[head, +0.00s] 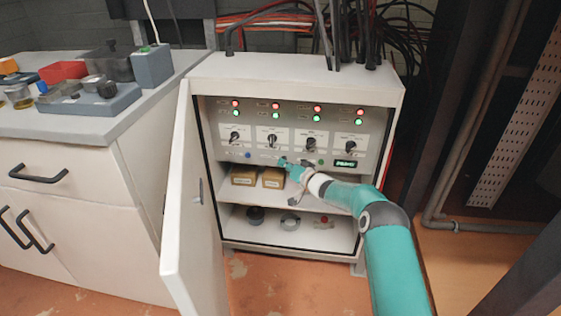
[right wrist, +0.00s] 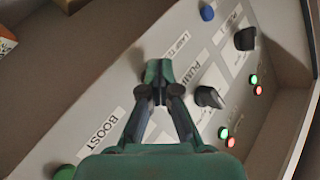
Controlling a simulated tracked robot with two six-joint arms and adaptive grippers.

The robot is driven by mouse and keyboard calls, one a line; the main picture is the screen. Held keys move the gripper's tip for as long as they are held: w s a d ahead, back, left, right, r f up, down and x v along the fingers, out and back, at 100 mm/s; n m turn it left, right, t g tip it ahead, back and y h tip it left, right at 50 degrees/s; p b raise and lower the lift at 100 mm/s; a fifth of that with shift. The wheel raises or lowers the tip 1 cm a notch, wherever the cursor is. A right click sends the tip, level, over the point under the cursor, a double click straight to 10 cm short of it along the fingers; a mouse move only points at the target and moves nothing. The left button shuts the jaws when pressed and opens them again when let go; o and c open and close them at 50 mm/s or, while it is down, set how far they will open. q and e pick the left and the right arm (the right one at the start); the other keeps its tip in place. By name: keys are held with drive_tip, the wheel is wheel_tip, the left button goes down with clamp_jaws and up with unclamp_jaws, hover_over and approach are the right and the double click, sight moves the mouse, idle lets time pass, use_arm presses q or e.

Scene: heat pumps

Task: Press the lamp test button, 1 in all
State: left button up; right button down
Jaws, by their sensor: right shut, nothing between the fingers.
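The control panel (head: 303,115) is inside the open white cabinet. In the right wrist view, a label starting "LAMP TE" (right wrist: 176,45) lies between a blue button (right wrist: 207,12) and my right gripper (right wrist: 157,75). The blue button also shows in the head view (head: 247,155). My right gripper is shut and empty, its fingertips at the panel's lower row. They hide what is directly behind them, so I cannot tell whether they touch a button. Beyond them are a "BOOST" label (right wrist: 100,130) and a green button (right wrist: 65,172). My left gripper is not in view.
Dark rotary knobs (head: 271,140) and red and green lit lamps (head: 317,109) sit above the lower row. Boxes (head: 244,175) stand on the shelf below. The open cabinet door (head: 182,210) sticks out at the left, beside a workbench (head: 75,165).

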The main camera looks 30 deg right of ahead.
drive_tip(key=shift+s, duration=0.1)
drive_tip(key=shift+s+a, duration=0.45)
drive_tip(key=shift+s, duration=0.05)
drive_tip(key=shift+s+a+b, duration=0.2)
drive_tip(key=shift+s+a, duration=0.55)
drive_tip(key=shift+s, duration=0.25)
drive_tip(key=shift+s+a+b, duration=0.15)
drive_tip(key=shift+s+a, duration=0.6)
drive_tip(key=shift+s, duration=0.25)
